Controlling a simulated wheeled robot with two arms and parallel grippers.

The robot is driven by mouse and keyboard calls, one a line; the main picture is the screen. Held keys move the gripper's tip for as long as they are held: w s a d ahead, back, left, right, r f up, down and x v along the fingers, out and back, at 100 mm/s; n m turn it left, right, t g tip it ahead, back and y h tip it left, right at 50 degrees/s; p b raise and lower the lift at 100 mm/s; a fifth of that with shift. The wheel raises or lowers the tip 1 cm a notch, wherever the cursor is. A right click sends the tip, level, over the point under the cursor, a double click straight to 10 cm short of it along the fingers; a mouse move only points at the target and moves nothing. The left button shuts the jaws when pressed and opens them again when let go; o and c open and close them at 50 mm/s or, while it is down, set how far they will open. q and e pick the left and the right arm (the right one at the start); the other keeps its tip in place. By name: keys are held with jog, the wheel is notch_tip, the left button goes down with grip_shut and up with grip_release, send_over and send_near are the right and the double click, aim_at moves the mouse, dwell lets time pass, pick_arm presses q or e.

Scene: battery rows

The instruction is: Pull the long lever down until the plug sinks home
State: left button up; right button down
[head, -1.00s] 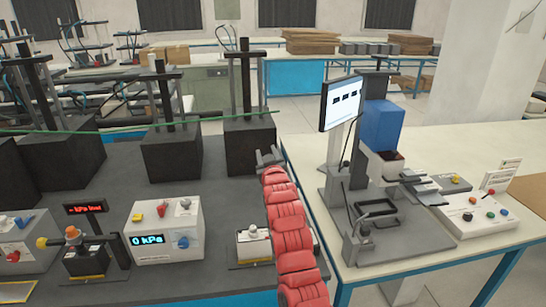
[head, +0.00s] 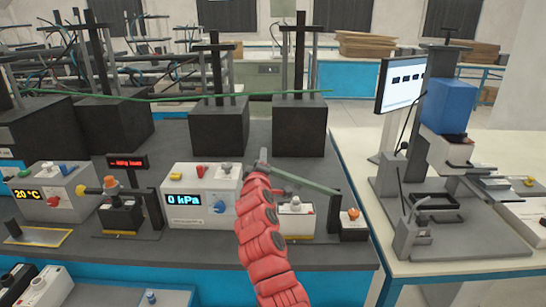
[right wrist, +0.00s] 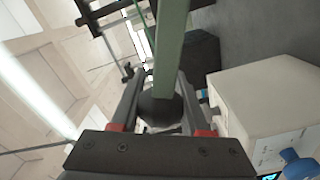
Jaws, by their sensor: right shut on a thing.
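The long lever (head: 305,181) is a thin grey-green bar. It slopes down to the right from my right gripper (head: 263,162) to a dark post. In the right wrist view, the lever (right wrist: 172,45) runs away from my right gripper (right wrist: 160,118), whose two fingers are shut around the dark ball knob (right wrist: 158,108) at its end. Below the lever, a pale plug (head: 296,203) stands upright on a small station partly covered by my red right arm. How deep it sits is not clear. My left gripper is not in view.
A white box reading 0 kPa (head: 200,198) stands close left of my right arm. A small box with an orange button (head: 352,215) is right of the post. Another station (head: 120,212) with an orange top stands further left. Black blocks (head: 299,128) stand behind.

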notch_tip(320, 180, down, 10)
jog(key=a+n+b, duration=0.2)
jog(key=n+b, duration=0.2)
jog(key=shift+f+n+b, duration=0.25)
jog(key=shift+n+b, duration=0.15)
jog(key=shift+f, duration=0.1)
jog(key=shift+c, duration=2)
grip_release()
jog(key=s+p, duration=0.1)
jog(key=s, duration=1.6)
jog(key=shift+s, duration=0.2)
